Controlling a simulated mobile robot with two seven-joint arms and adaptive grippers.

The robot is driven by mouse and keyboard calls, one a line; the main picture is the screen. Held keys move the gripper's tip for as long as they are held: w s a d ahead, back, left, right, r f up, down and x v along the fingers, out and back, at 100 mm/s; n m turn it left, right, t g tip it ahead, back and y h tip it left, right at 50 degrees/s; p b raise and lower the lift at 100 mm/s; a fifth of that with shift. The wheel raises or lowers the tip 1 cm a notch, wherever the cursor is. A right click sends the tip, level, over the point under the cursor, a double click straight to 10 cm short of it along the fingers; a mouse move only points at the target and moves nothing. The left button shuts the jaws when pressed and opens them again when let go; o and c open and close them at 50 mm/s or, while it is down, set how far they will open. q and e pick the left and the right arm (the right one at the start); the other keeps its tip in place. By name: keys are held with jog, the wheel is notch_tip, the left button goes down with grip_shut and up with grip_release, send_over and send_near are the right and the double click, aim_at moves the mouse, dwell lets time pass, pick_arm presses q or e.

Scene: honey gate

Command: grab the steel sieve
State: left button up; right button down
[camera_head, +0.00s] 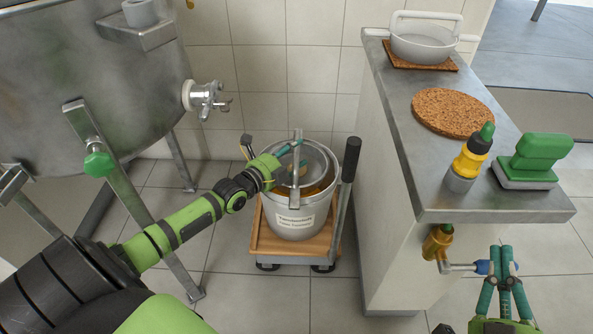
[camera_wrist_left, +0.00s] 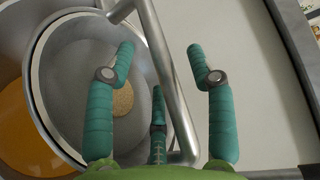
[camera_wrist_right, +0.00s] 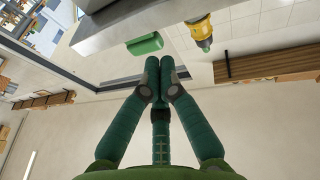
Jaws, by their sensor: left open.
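A round steel bowl with a small beige patch at its bottom, apparently the steel sieve (camera_wrist_left: 78,75), sits in the mouth of a steel bucket (camera_head: 292,220). It also shows in the head view (camera_head: 318,158), partly hidden by my left gripper. Orange honey (camera_wrist_left: 22,125) shows beside it. My left gripper (camera_head: 295,158) is open above the bucket. In the left wrist view, a steel bar (camera_wrist_left: 160,65) crosses between its spread fingers; I cannot tell whether they touch it. My right gripper (camera_head: 506,262) is shut and empty, below the counter's front edge.
The bucket stands on a wooden dolly (camera_head: 262,243) beside a black-gripped handle (camera_head: 350,160). A large steel tank (camera_head: 90,80) with a valve is at left. The counter (camera_head: 415,170) at right bears a pale handled bowl (camera_head: 422,45), cork mat (camera_head: 455,112), yellow bottle (camera_head: 466,165) and green-topped item (camera_head: 535,155).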

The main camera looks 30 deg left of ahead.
pick_arm(q)
jog(key=shift+w+d+f, duration=0.1)
jog(key=shift+w, duration=0.5)
grip_shut()
pick_arm(e)
jog(key=r, duration=0.1)
jog(key=s+r+t+y, duration=0.1)
jog(key=r, duration=0.1)
jog(key=shift+s+a+r+t, duration=0.1)
jog(key=shift+s+a+t, duration=0.05)
jog(key=shift+a+t, duration=0.2)
